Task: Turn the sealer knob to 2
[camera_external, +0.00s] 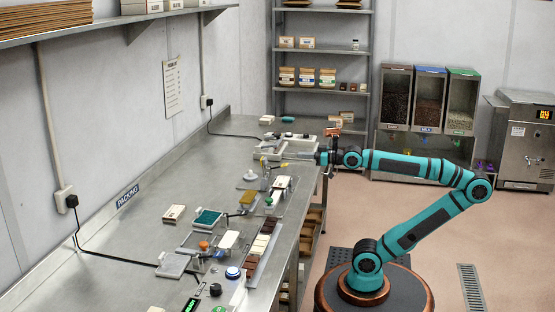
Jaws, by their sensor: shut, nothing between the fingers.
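A pale, low, long appliance (272,151) stands on the far right part of the steel bench, with a black cord running to it from the wall; it looks like the sealer. Its knob and markings are too small and partly covered by my gripper to make out. My gripper (296,156) reaches in from the right over the bench edge, level, with its fingers pointing left at the front of this appliance. It is shut and holds nothing. I cannot tell whether the fingertips touch the appliance.
The steel bench (150,228) carries moulds, chocolate bars (258,246), a blue button (233,272) and a black knob (215,290) near the front. A white bottle-like item (249,177) stands left of my gripper. Shelving (322,62) and dispensers (428,100) stand behind. Open bench lies along the wall.

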